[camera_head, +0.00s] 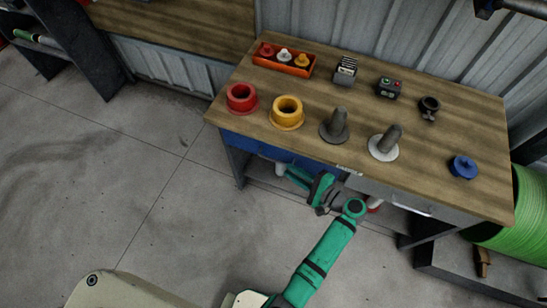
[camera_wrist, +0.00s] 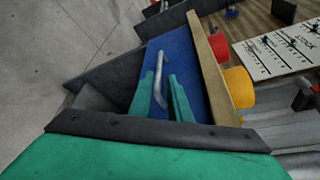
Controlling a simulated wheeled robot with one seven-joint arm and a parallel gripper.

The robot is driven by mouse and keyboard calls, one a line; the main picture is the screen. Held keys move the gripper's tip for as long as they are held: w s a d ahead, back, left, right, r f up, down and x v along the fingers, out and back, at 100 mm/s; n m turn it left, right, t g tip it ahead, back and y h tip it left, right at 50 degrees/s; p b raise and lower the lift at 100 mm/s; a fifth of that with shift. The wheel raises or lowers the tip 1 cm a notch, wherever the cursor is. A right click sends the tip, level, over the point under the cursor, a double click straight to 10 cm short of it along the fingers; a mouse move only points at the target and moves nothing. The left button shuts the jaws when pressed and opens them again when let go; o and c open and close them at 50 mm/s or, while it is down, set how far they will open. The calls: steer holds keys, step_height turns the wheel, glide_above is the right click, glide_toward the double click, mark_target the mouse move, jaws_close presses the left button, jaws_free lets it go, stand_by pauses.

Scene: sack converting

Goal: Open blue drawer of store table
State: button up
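The store table (camera_head: 300,100) has a wooden top, with the blue drawer (camera_head: 247,146) under its left front edge. The drawer looks flush with the table, so it appears shut. In the wrist view the blue drawer front (camera_wrist: 190,65) carries a silver bar handle (camera_wrist: 159,78). My green gripper (camera_head: 291,175) is at the drawer front, below the table edge, and hides part of it. In the wrist view my gripper's fingers (camera_wrist: 161,88) stand on either side of the handle, with a narrow gap visible. Contact with the handle is not clear.
On the table top stand a red ring (camera_head: 241,97), a yellow ring (camera_head: 287,112), two grey spindles, a blue knob piece (camera_head: 463,167) and an orange tray (camera_head: 283,64). A grey drawer (camera_head: 420,206) is right of the blue one. Open floor lies left. A green roll (camera_head: 522,220) stands right.

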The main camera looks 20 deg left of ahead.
mark_target(272, 159)
steer(key=x, duration=1)
steer(key=shift+a+f, duration=0.1)
steer(key=shift+f, duration=0.05)
jaws_close()
